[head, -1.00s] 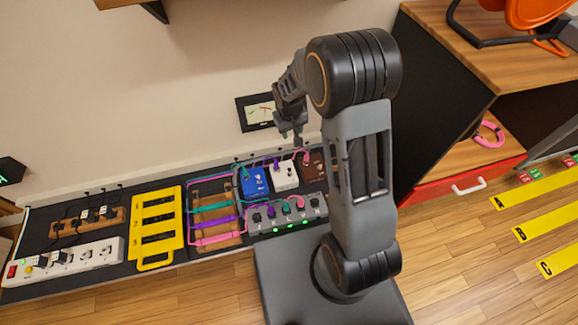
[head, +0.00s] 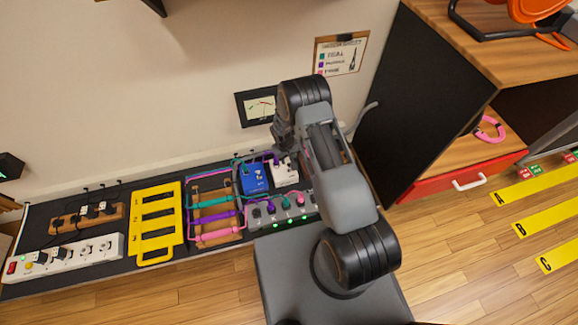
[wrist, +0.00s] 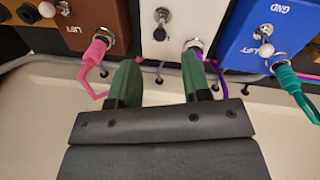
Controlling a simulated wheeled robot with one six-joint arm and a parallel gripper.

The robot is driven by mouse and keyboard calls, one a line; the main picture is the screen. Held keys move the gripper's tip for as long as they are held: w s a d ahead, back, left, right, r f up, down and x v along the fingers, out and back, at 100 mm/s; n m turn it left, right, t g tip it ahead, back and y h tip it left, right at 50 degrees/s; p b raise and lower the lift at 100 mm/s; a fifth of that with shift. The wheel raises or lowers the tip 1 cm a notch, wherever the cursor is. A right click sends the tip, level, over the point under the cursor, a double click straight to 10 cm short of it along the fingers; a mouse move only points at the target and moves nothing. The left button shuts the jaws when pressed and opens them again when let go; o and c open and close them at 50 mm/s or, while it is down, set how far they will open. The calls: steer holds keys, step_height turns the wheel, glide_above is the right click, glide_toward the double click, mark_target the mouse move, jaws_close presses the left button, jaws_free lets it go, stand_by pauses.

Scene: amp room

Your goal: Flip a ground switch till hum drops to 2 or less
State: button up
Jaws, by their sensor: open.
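The white box (head: 285,174) stands on the dark board between the blue box (head: 253,181) and a brown box, which the arm hides in the head view. In the wrist view the white box (wrist: 178,38) has a metal toggle switch (wrist: 160,30) and a purple plug. The blue box (wrist: 262,50) has a GND toggle (wrist: 266,48) and a teal plug. The brown box (wrist: 93,22) has a pink plug and LIFT lettering. My gripper (wrist: 160,65) is open, its two green fingers apart below the white box's toggle. The wall meter (head: 257,107) has a needle; its number is unreadable.
A grey unit with green lights (head: 268,213) stands in front of the boxes. Colored cables, a yellow rack (head: 157,228) and a white power strip (head: 75,254) lie left. A dark cabinet (head: 405,115) stands right. A color-key clipboard (head: 340,56) hangs on the wall.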

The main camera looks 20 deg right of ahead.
mark_target(289, 166)
steer(key=f, duration=0.2)
steer(key=f+b, duration=0.1)
steer(key=f, duration=0.1)
steer(key=f+b, duration=0.1)
steer(key=f, duration=0.1)
steer(key=shift+w+d+f, duration=0.1)
steer(key=shift+d+f, duration=0.2)
steer(key=shift+d, duration=0.05)
steer(key=shift+c, duration=0.2)
jaws_close()
steer(key=shift+f, duration=0.1)
